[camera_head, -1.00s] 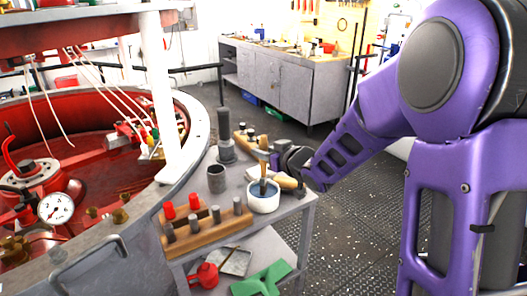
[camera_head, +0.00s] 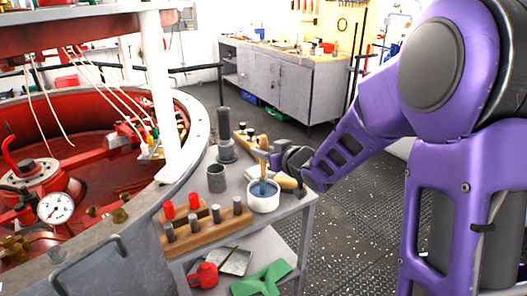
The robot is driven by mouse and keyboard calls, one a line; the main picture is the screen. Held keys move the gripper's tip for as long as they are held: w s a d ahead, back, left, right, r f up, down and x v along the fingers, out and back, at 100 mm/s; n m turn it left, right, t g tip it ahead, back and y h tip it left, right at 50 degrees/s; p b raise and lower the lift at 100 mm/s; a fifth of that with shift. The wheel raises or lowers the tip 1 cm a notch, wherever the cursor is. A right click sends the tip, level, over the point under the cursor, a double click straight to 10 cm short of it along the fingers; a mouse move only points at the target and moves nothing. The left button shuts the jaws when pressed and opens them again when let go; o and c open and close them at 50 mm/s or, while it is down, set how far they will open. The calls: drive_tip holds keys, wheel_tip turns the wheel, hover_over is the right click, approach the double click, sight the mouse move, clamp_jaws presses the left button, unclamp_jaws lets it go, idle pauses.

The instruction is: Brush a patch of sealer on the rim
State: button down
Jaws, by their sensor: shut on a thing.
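My gripper (camera_head: 268,158) is shut on the brush (camera_head: 263,168), above a white pot (camera_head: 264,203). The brush is roughly upright, and its lower end is at or just over the blue-grey sealer (camera_head: 264,188) in the pot; I cannot tell whether it touches. The pot stands on a small grey cart, near its right edge. The rim (camera_head: 201,122) is the wide grey ring around the open red vessel on the left. My gripper is to the right of it. I cannot make out a sealer patch on the rim.
The grey cart (camera_head: 292,209) also holds a wooden block (camera_head: 207,232) with red-topped and grey pegs, a grey cup (camera_head: 216,178) and a tall grey post (camera_head: 225,140). A white column (camera_head: 160,95) rises by the rim. A red can (camera_head: 205,276) sits on the lower shelf.

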sight(264, 136)
wheel_tip(264, 136, up, 7)
drive_tip(key=p, duration=0.6)
idle(0.3)
drive_tip(key=shift+s+f, duration=0.1)
idle(0.4)
